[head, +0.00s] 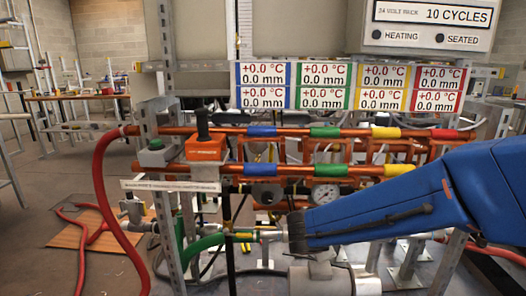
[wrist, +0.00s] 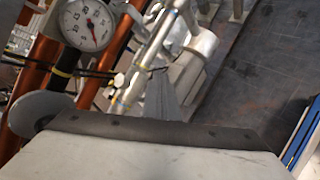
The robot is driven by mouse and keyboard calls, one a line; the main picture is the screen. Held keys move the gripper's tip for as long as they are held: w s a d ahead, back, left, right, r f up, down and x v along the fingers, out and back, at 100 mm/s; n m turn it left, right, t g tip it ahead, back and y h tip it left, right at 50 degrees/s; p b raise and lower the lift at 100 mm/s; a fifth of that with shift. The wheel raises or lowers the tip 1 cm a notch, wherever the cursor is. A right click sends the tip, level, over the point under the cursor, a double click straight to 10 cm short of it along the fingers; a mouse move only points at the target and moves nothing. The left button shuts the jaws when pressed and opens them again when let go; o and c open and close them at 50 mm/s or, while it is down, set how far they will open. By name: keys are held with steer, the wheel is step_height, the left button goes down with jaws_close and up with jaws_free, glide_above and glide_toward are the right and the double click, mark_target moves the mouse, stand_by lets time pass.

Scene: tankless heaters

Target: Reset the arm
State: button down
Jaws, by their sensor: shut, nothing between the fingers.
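My blue arm (head: 400,205) reaches in from the right in the head view. My gripper (head: 297,232) is the dark ribbed end, in front of the lower part of the pipe rack. It is shut and empty. In the wrist view, a grey ribbed tip (wrist: 163,100) shows beyond the pale housing along the bottom. The round pressure gauge (head: 325,193) is just above my gripper in the head view, and it also shows at upper left in the wrist view (wrist: 87,24). I cannot tell the exact gap between gripper and rack.
Copper pipes (head: 290,170) with coloured bands cross the rack. A grey cylinder (head: 320,279) sits below my gripper. Reading panels (head: 350,87) stand above. Open floor (head: 50,170) shows at left.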

steer(key=s+d+r+m+g, duration=0.3)
steer(key=s+d+m+g, duration=0.1)
steer(key=s+d+m, duration=0.85)
steer(key=s+a+r+m+y, duration=0.1)
steer(key=s+m+y, duration=0.3)
steer(key=s+m, duration=0.4)
steer(key=s+a, duration=0.1)
steer(key=s, duration=0.5)
steer(key=shift+r+y, duration=0.25)
steer(key=shift+y, duration=0.05)
